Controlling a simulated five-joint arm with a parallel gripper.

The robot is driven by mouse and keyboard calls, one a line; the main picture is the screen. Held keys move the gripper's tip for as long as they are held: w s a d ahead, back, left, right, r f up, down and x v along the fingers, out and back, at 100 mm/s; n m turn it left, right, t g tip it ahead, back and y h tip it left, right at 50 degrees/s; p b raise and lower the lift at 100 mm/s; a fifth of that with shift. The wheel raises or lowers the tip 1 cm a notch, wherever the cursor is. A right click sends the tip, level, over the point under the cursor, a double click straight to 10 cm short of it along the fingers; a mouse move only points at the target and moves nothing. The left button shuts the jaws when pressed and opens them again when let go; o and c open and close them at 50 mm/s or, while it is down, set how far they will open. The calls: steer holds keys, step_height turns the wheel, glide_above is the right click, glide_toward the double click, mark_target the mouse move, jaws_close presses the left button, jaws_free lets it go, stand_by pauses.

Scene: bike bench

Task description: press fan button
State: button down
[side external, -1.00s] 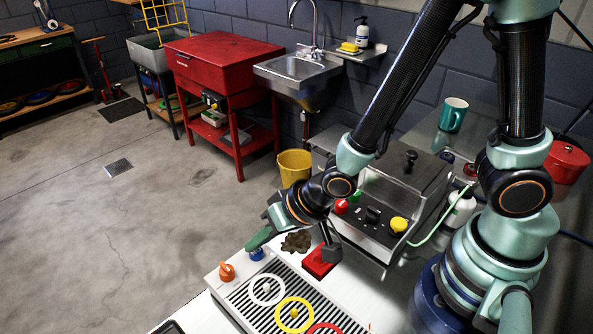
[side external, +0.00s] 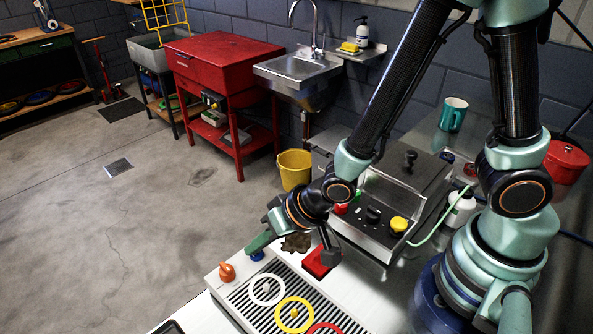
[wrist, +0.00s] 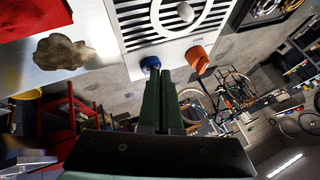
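The blue button (side external: 257,256) sits on the front left part of the white slatted panel (side external: 218,284), beside an orange knob (side external: 227,271). My gripper (side external: 251,247) points down at the button from just above, and its green tip partly covers it. In the wrist view the two green fingers (wrist: 161,73) lie together, shut with nothing between them. Their tips overlap the lower right edge of the blue button (wrist: 149,62). The tips are at or very close to it; I cannot tell whether they press it. The orange knob (wrist: 197,59) stands to the right.
White (side external: 267,290), yellow (side external: 294,314) and red rings lie on the slats. A brown rag (side external: 297,242) and a red block (side external: 319,261) lie behind the panel. A control box with a yellow knob (side external: 399,225) stands beyond. Open floor is at left.

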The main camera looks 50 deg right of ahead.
mark_target(260, 255)
steer(key=shift+r, duration=0.15)
steer(key=shift+s+r, duration=0.1)
steer(key=shift+r, duration=0.15)
stand_by(0.4)
steer(key=shift+r, duration=3.05)
steer(key=s+d+r+n+h, duration=0.1)
steer(key=d+r+h, duration=0.1)
steer(key=d+r, duration=0.4)
steer(key=s+d+r+n+h, duration=0.1)
steer(key=d+r, duration=0.6)
steer(key=d, duration=0.7)
steer(key=shift+s+g+h, duration=0.3)
steer(key=shift+s+h, duration=0.2)
steer(key=shift+s, duration=0.3)
